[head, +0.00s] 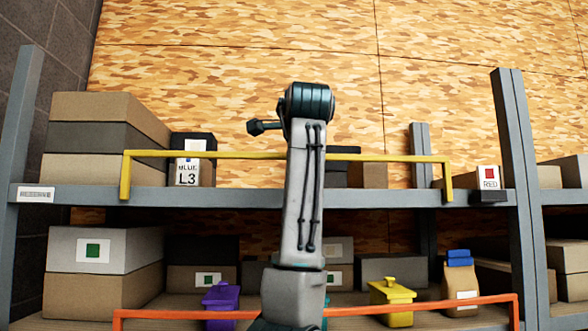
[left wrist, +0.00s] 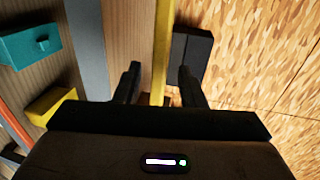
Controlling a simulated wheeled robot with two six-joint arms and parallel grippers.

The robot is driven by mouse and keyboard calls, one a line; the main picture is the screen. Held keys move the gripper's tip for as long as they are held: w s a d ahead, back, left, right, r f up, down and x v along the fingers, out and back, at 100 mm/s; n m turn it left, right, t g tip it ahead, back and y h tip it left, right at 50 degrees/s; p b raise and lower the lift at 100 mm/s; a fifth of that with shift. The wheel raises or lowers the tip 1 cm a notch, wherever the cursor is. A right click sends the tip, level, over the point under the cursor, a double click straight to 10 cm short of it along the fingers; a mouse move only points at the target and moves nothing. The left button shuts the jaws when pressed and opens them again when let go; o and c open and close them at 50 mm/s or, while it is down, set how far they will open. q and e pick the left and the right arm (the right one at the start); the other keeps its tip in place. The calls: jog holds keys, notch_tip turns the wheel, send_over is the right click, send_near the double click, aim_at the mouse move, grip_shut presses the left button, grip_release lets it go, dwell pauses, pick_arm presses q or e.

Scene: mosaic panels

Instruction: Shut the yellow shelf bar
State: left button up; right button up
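The yellow shelf bar (head: 395,158) spans the front of the upper shelf in the head view, with its ends bent down to the shelf edge. A black block (head: 488,197) sits on that edge, right of the bar's right end. An arm of mine rises in front of the bar's middle and hides part of it. My left gripper is hidden in the head view. In the left wrist view, my left gripper (left wrist: 160,82) is open, with the yellow bar (left wrist: 161,45) running between its fingers and visible gaps on both sides. My right gripper is not in view.
Boxes stand behind the bar, including a stack (head: 100,135) at left and a dark box labelled L3 (head: 193,160). An orange bar (head: 420,307) crosses the lower shelf, near purple (head: 221,300) and yellow (head: 391,296) containers. Grey posts (head: 515,150) flank the shelves.

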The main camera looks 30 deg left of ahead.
pick_arm(q)
jog(key=b+v, duration=0.2)
jog(key=v, duration=0.4)
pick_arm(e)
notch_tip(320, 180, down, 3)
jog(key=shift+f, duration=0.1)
pick_arm(q)
jog(key=shift+s+d, duration=0.1)
